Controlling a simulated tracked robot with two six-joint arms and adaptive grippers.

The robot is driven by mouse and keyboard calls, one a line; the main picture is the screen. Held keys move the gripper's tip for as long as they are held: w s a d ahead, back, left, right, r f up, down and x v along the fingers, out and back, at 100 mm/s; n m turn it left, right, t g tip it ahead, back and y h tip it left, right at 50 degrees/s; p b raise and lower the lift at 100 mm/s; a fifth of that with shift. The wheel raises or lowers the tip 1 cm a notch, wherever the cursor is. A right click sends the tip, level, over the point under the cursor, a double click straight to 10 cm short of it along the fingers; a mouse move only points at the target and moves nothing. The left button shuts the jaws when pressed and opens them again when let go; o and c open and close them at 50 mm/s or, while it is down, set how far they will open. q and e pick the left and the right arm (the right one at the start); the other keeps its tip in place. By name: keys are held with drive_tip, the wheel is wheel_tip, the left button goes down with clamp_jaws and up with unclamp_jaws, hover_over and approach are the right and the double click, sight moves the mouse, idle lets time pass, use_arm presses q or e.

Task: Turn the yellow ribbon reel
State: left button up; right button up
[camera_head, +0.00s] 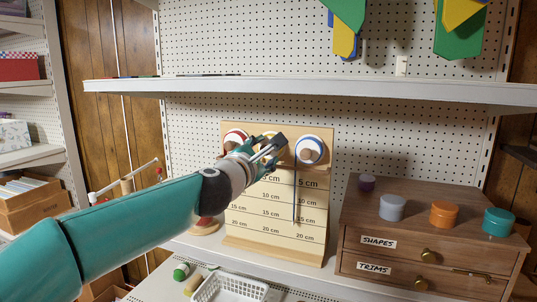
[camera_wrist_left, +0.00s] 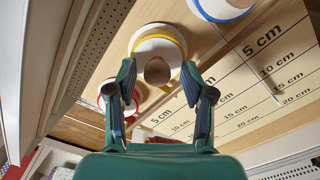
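The yellow ribbon reel (camera_wrist_left: 158,46) is white with a yellow rim and a round wooden knob (camera_wrist_left: 157,70) at its centre. It is mounted on the upper part of a wooden board (camera_head: 272,249), between a red and a blue reel. In the head view my left gripper (camera_head: 272,147) covers most of it. In the left wrist view my left gripper (camera_wrist_left: 158,83) is open, its fingers on either side of the knob with gaps between. Whether a fingertip touches the reel's rim is unclear. My right gripper is in neither view.
The blue reel (camera_head: 310,148), with a dark ribbon hanging from it, is close to the right; the red reel (camera_head: 235,135) is close to the left. A shelf (camera_head: 320,91) runs above. A drawer cabinet (camera_head: 395,235) stands right, and a white basket (camera_head: 229,289) sits in front.

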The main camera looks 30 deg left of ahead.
use_arm(q)
drive_tip(key=shift+s+r, duration=0.1)
drive_tip(key=v, duration=1.1)
drive_tip(key=shift+s+d, duration=0.2)
drive_tip(key=shift+s, duration=0.15)
